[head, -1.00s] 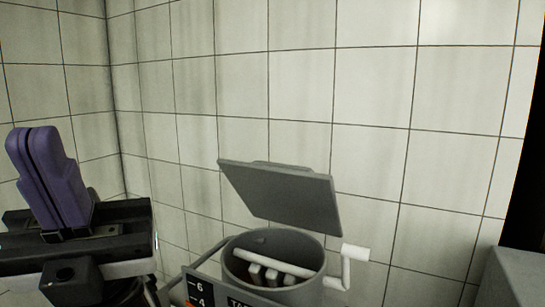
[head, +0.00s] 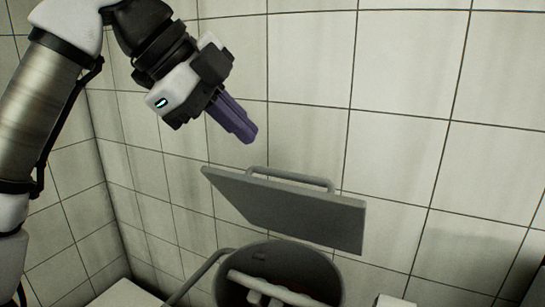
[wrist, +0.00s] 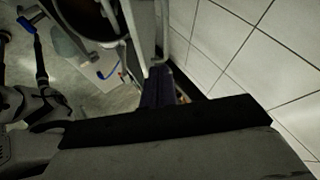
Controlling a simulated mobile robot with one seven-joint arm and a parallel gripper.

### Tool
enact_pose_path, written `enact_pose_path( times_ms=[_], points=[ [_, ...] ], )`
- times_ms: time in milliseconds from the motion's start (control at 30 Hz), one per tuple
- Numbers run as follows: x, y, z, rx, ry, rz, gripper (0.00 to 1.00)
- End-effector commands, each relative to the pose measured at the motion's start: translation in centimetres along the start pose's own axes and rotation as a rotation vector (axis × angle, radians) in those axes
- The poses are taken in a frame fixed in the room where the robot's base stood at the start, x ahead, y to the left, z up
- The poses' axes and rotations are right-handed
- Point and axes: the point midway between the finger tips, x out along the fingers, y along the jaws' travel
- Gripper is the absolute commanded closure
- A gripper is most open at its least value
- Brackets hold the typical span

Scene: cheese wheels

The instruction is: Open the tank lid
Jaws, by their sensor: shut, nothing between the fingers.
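The tank lid (head: 285,212) is a flat grey square plate with a bar handle (head: 290,178) along its far edge. It stands raised and tilted above the round grey tank (head: 330,268), whose mouth is uncovered. White bars (head: 262,287) show inside the tank. My gripper (head: 246,134) has purple fingers, shut and empty, pointing down and right. In the head view it is above and left of the lid's handle, apart from it. In the wrist view the purple fingers (wrist: 158,88) show near the middle, beside the tank's edge.
A tiled wall (head: 410,110) stands close behind the tank and lid. A grey rail (head: 200,275) runs at the tank's left, and a white fitting (head: 393,301) is at its right. A blue-handled item (wrist: 108,72) lies in the wrist view.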

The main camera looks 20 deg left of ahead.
Motion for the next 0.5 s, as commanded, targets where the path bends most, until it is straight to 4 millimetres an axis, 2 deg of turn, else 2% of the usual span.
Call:
enact_pose_path(
  times_ms=[167,267,500],
  points=[
    [0.1,0.3,1.2,-0.083,-0.063,0.028,1.0],
    [1.4,0.3,1.2,-0.081,-0.06,0.029,1.0],
    [5.8,0.4,1.4,-0.076,-0.056,0.028,1.0]
  ],
)
